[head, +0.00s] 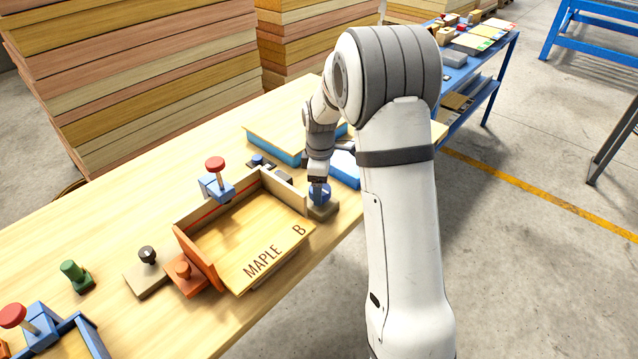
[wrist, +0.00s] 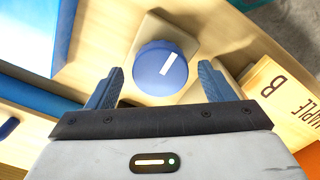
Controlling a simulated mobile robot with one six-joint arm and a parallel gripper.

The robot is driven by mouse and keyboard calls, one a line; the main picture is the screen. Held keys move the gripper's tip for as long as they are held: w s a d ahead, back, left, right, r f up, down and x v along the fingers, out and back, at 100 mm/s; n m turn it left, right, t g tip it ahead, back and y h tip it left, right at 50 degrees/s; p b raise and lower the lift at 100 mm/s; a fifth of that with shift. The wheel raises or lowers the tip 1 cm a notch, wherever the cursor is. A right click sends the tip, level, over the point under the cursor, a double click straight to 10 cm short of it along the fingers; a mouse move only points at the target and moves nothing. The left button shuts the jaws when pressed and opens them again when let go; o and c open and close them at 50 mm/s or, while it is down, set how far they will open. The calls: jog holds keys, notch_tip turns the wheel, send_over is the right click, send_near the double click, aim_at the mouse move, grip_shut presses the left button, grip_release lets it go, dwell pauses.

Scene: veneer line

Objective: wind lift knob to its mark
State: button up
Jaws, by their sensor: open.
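A round blue knob (wrist: 150,76) with a white pointer line sits on a beige base plate (wrist: 188,42) in the wrist view. The line points up and slightly right. I cannot make out a mark on the visible plate. My gripper (wrist: 160,70) is open, with one blue finger on each side of the knob's near part. Gaps show between the fingers and the knob, and nothing is held. In the head view my gripper (head: 319,184) points down over the knob, mostly hiding it; its base (head: 324,211) shows on the bench beside the tray.
The wooden tray marked MAPLE B (head: 255,232) stands just left of my gripper. A black knob on a plate (head: 146,275), an orange block (head: 188,276) and a red-topped clamp (head: 216,180) are around it. A blue-edged panel (head: 290,135) lies behind.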

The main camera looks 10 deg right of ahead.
jog(key=c, duration=1)
jog(key=shift+o, duration=0.2)
